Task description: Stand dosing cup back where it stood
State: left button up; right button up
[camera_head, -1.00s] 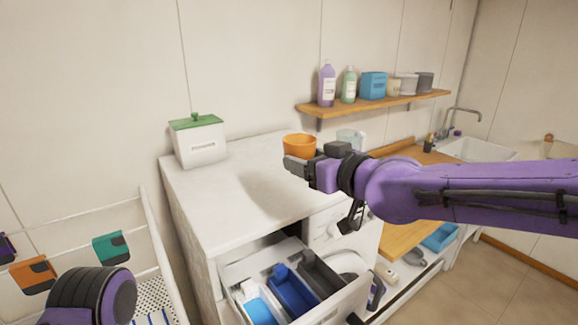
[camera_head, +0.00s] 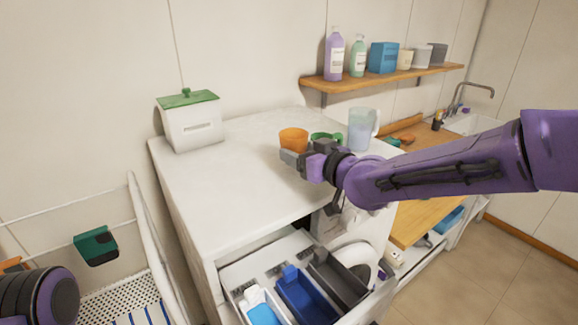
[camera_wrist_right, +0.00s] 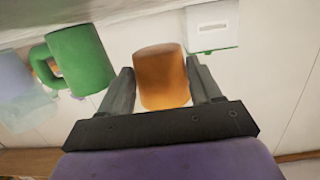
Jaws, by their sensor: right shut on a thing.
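The orange cup (camera_head: 293,139), which I take for the dosing cup, is upright above or on the white counter (camera_head: 230,185); I cannot tell if its base touches. My right gripper (camera_head: 292,158) reaches in from the right and is shut on it. In the right wrist view the cup (camera_wrist_right: 161,77) sits between the two fingers (camera_wrist_right: 164,88). My left gripper is not in view; only part of my left arm shows at lower left.
A green mug (camera_wrist_right: 80,60) and a clear pitcher (camera_head: 362,130) stand to the cup's right in the head view. A white box with green lid (camera_head: 192,125) stands at back left. The open drawer (camera_head: 330,308) with bins juts out in front. The counter's left part is clear.

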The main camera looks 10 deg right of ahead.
aim_at(298, 176)
jog(key=f+b, duration=0.2)
jog(key=f, duration=0.1)
jog(key=f+b, duration=0.1)
jog(key=shift+w+a+f, duration=0.15)
jog(key=shift+w, duration=0.2)
jog(key=shift+w+a, duration=0.1)
jog(key=shift+w, duration=0.1)
jog(key=shift+s, duration=0.3)
jog(key=o, duration=0.8)
jog(key=shift+c, duration=0.2)
jog(key=o, duration=0.3)
jog(key=shift+w, duration=0.25)
